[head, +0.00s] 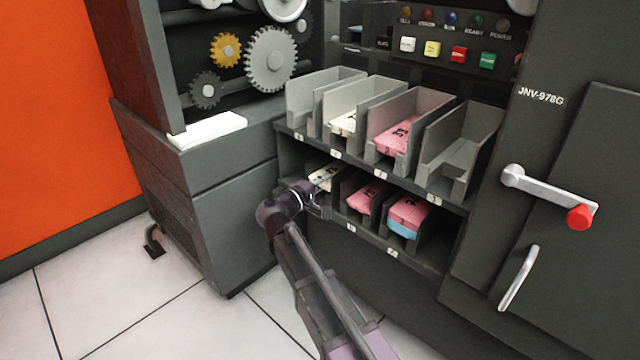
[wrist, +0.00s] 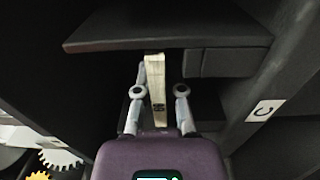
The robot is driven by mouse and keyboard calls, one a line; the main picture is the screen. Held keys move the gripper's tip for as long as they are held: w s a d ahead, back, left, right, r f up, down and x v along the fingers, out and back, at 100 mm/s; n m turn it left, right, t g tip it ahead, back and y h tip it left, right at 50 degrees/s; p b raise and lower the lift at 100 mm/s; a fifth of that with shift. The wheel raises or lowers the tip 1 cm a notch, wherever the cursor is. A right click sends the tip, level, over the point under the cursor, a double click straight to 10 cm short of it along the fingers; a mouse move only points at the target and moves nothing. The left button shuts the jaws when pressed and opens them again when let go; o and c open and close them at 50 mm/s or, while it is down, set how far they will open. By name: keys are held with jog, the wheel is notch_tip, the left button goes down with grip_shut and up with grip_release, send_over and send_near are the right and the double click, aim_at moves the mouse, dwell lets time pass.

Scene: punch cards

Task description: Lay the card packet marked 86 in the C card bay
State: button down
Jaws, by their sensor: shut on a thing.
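My gripper (head: 318,196) is at the left end of the lower shelf, shut on a cream card packet (head: 324,178). In the wrist view the packet (wrist: 156,75) stands out between the two fingers (wrist: 160,95), edge toward the camera. A C label (wrist: 264,110) is on a shelf edge to the right. Whether the packet rests on the bay floor is hidden.
The upper shelf has an empty left bay (head: 313,88), a bay with a cream packet (head: 343,123), one with pink packets (head: 397,138) and an empty right bay (head: 447,160). Lower bays hold a pink packet (head: 364,198) and pink over blue (head: 407,216). Dividers stand close beside my gripper.

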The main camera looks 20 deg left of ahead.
jog(key=shift+w+d, duration=0.2)
jog(key=shift+w, duration=0.2)
jog(key=shift+w, duration=0.1)
jog(key=shift+f, duration=0.15)
dwell(0.4)
jog(key=shift+f+b, duration=0.65)
jog(key=shift+b, duration=0.2)
jog(key=c, duration=0.7)
grip_release()
jog(key=shift+o, duration=0.2)
